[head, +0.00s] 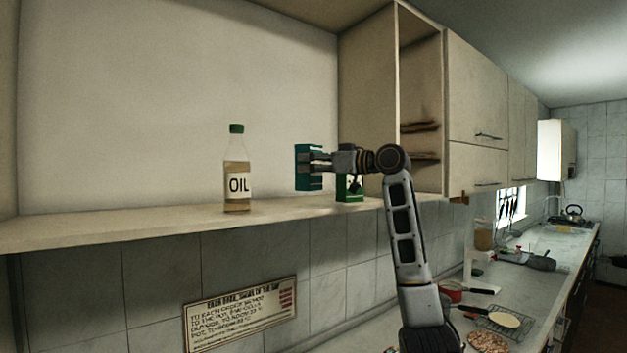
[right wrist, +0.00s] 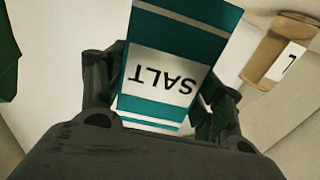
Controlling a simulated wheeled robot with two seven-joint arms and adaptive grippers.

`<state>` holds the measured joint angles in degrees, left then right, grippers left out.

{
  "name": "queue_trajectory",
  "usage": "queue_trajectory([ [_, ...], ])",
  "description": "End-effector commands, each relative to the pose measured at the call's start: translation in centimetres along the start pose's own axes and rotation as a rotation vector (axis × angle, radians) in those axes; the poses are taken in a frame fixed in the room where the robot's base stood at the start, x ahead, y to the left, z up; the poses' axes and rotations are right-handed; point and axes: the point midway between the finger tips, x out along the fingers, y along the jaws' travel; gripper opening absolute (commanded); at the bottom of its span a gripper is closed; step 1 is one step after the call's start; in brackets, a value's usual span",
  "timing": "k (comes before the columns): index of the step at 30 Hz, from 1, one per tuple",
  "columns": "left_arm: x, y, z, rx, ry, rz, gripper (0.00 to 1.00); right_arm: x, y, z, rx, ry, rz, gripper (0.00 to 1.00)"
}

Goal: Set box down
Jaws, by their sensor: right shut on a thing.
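A teal and white box marked SALT (right wrist: 175,60) is between the fingers of my right gripper (right wrist: 160,100), which is shut on it. In the head view the salt box (head: 303,167) is upright just above or at the shelf (head: 120,227); I cannot tell whether its base touches. My right gripper (head: 318,162) reaches it from the right side. The box reads upside down in the right wrist view. My left gripper is not in view.
An oil bottle (head: 237,175) with a green cap stands on the shelf left of the box. A green box (head: 349,187) stands on the shelf at right, partly behind my arm. The shelf between bottle and salt box is clear. A counter with pans (head: 505,319) lies lower right.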

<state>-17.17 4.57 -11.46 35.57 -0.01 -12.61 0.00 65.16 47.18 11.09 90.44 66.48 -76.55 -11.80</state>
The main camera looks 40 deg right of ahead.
Motion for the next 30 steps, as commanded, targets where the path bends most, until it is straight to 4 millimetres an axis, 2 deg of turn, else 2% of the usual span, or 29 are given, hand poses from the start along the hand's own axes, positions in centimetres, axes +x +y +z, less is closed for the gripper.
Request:
queue_trajectory([
  [13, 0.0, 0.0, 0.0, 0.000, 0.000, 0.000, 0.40, 0.0, 0.0, 0.3, -0.001, 0.002, 0.000, 0.32],
  [30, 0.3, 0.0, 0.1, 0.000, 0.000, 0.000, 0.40, 0.0, -0.1, 4.0, -0.001, 0.002, 0.000, 0.32],
])
